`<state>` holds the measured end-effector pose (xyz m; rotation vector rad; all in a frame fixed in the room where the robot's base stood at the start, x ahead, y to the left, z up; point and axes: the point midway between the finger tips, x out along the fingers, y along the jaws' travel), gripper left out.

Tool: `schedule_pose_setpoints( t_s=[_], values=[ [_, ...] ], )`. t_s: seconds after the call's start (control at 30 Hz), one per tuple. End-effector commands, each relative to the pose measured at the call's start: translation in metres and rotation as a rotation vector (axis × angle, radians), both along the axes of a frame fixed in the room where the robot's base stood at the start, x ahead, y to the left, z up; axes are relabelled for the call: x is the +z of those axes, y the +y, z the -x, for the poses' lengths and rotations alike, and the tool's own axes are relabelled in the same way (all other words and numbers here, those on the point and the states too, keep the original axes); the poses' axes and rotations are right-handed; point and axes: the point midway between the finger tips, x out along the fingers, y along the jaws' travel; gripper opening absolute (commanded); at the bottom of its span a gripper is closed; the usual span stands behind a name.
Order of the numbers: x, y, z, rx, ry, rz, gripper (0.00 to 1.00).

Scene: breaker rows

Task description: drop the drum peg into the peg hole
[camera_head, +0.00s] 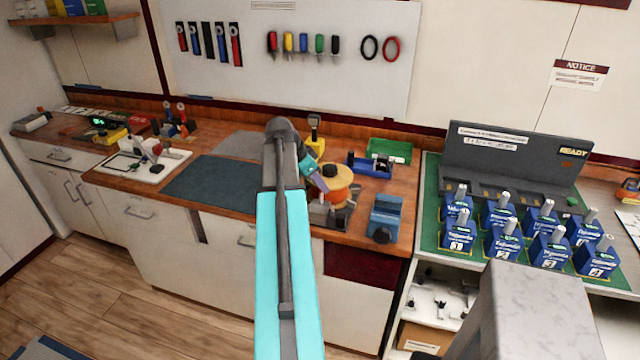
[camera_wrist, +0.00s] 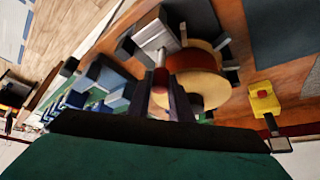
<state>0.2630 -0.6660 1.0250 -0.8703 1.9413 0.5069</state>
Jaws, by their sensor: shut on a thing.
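In the wrist view my gripper (camera_wrist: 160,96) has its two dark fingers on either side of a short red peg with a pale end, the drum peg (camera_wrist: 160,80). It is shut on the peg. A wooden drum with pale flanges and an orange-brown core (camera_wrist: 207,84) is close beside the peg; it also shows in the head view (camera_head: 338,191). A grey metal block (camera_wrist: 154,38) is just beyond the peg. I cannot make out the peg hole. In the head view my gripper (camera_head: 318,182) is at the drum's left side, and the peg cannot be made out.
A dark mat (camera_head: 212,184) lies left. Several blue breakers (camera_head: 502,240) stand on the right bench.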

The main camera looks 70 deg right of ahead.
Motion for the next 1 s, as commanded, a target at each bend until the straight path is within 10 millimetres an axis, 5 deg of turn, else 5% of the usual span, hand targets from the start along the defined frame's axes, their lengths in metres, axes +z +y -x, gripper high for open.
schedule_pose_setpoints(
  t_s=[0.37, 0.4, 0.5, 1.0],
  values=[
    [-0.0069, 0.0, 0.0, 0.0, 0.0, 0.0, 0.0],
    [-0.0064, 0.0, 0.0, 0.0, 0.0, 0.0, 0.24],
    [-0.0065, -0.0002, -0.0001, 0.0, 0.0, 0.0, 0.41],
    [-0.0048, -0.0022, 0.0006, -0.002, 0.002, 0.007, 0.41]
  ],
)
